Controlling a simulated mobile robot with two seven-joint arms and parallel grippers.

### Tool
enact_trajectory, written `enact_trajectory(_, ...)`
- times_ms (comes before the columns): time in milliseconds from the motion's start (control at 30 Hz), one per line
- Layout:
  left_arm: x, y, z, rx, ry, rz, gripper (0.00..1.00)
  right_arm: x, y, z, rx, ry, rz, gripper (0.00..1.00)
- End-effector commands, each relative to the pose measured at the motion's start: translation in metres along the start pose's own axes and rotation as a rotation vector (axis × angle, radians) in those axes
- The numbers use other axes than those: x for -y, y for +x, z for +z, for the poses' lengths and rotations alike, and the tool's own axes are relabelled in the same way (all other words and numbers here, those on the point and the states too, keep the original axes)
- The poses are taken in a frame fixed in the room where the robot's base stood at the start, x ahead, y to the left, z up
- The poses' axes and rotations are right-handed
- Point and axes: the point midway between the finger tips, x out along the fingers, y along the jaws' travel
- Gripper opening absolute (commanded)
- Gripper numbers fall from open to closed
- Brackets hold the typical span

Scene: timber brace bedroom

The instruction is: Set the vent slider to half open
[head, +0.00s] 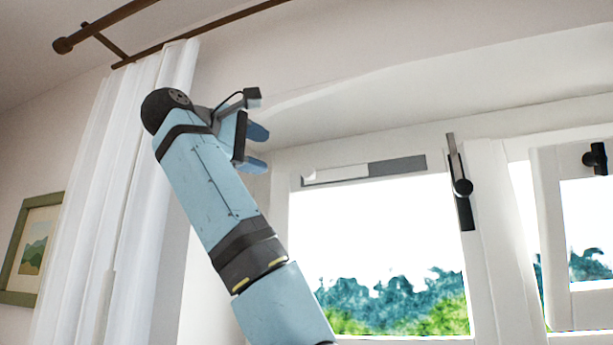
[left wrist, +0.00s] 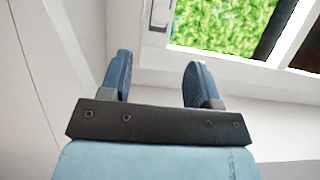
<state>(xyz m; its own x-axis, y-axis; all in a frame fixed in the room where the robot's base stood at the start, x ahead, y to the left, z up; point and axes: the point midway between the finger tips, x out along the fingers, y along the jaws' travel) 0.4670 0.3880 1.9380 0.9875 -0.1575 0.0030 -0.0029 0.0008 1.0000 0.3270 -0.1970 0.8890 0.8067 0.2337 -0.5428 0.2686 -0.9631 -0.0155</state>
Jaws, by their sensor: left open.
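The vent slider (head: 340,172) is a white plate in a long grey vent strip (head: 398,166) along the top of the window frame. The white plate covers about the left half of the strip, and the right part shows grey. One end of the vent strip also shows at the top edge of the left wrist view (left wrist: 158,14). My left gripper (head: 258,148) is open and empty, up and to the left of the strip, apart from it. In the left wrist view its two blue fingers (left wrist: 158,70) stand apart with nothing between them. My right gripper is in neither view.
A black window handle (head: 462,188) is right of the vent, and another (head: 597,158) is on the open sash at far right. A white curtain (head: 120,190) hangs at left under a brown rod (head: 200,32). A framed picture (head: 33,250) hangs beyond.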

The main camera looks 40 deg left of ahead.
Motion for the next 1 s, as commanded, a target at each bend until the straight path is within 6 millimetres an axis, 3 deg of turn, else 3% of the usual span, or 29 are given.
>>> enact_trajectory(600, -0.002, 0.115, 0.000, 0.000, 0.001, -0.004, 0.57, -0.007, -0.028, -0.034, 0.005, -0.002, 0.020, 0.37)
enact_trajectory(800, 0.000, 0.133, 0.000, 0.000, 0.001, -0.003, 0.57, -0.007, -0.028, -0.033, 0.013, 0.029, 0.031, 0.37)
enact_trajectory(1000, 0.001, 0.136, 0.000, -0.001, 0.001, -0.001, 0.57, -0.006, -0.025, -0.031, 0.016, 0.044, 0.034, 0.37)
